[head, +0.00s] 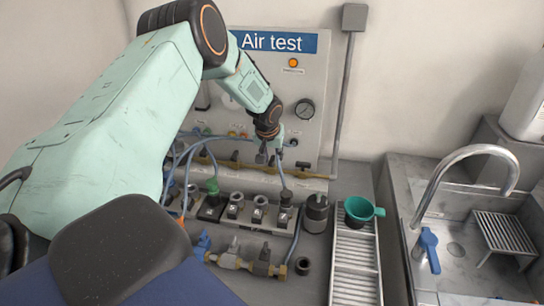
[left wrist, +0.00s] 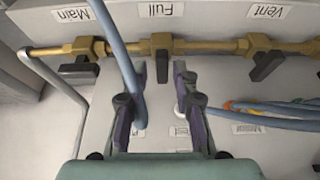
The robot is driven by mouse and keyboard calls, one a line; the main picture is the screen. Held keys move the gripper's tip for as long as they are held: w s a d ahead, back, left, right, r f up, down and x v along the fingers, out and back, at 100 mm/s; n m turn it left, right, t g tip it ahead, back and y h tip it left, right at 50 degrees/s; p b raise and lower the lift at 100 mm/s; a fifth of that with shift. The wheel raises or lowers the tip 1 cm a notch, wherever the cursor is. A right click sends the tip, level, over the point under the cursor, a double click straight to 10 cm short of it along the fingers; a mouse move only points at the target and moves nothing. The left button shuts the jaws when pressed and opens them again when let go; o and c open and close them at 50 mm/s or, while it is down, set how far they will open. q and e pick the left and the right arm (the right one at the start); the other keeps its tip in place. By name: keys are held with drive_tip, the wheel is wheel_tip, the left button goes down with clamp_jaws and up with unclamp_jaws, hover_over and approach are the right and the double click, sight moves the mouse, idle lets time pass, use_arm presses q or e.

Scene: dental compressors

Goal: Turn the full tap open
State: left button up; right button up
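The full tap (left wrist: 161,66) is a dark lever on a brass pipe, below an upside-down "Full" label in the left wrist view. Its lever stands across the pipe. My left gripper (left wrist: 162,68) is open, its two dark fingers apart with the lever between their tips. I cannot tell whether either finger touches it. In the head view my left gripper (head: 269,152) is at the panel's brass pipe and hides the full tap. My right gripper is not in view.
The main tap (left wrist: 78,69) and vent tap (left wrist: 266,66) sit on the same pipe (left wrist: 210,46). A blue hose (left wrist: 122,55) passes close by one finger. Fittings (head: 258,212) stand below the panel (head: 318,75); a sink (head: 460,245) is at right.

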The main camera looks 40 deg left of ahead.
use_arm(q)
drive_tip(key=shift+w+a+f, duration=0.1)
drive_tip(key=shift+a+f, duration=0.1)
drive_tip(key=shift+c, duration=1.4)
drive_tip(key=shift+r, duration=0.1)
clamp_jaws()
drive_tip(key=shift+d, duration=0.1)
